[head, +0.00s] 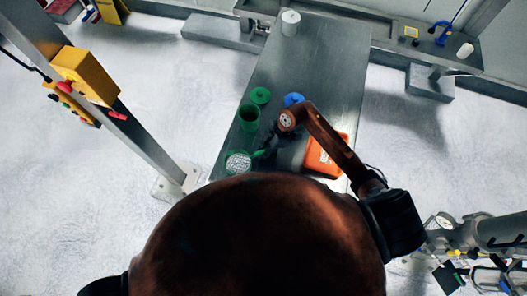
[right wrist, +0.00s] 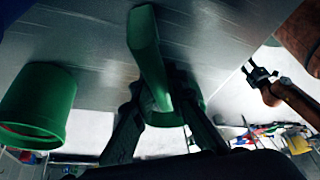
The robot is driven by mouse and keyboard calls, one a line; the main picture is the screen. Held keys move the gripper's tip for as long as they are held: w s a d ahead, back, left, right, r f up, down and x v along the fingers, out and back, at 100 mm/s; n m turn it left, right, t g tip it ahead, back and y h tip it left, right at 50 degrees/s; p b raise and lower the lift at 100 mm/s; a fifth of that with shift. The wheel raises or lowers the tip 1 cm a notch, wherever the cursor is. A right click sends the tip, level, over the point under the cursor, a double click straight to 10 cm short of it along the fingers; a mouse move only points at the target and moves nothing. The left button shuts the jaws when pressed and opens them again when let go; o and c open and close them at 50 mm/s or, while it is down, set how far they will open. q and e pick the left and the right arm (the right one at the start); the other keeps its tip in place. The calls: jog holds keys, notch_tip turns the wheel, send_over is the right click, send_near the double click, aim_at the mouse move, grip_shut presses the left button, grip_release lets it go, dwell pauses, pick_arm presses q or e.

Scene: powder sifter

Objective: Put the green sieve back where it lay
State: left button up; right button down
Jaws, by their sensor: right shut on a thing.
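The green sieve (head: 238,163) shows its pale round mesh at the table's left edge in the head view. My right gripper (head: 262,152) is dark, reaches in from the right, and is shut on the sieve. In the right wrist view, the sieve's green handle (right wrist: 146,48) lies between the dark fingers, with its ring partly hidden behind them. I cannot tell how high the sieve is above the table. My left gripper (right wrist: 262,76) appears small at the right of the wrist view, its fingers apart and empty.
A green cup (head: 249,118) stands just beyond the sieve and shows large in the wrist view (right wrist: 36,100). A green lid (head: 260,96), a blue object (head: 293,99) and an orange object (head: 325,158) are nearby. The table's far half (head: 310,60) is mostly clear, with a white canister (head: 290,22).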

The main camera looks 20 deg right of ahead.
jog(key=shift+f, duration=0.4)
jog(key=c, duration=1.8)
grip_release()
jog(key=shift+c, duration=0.2)
jog(key=v, duration=1.2)
jog(key=shift+a, duration=0.1)
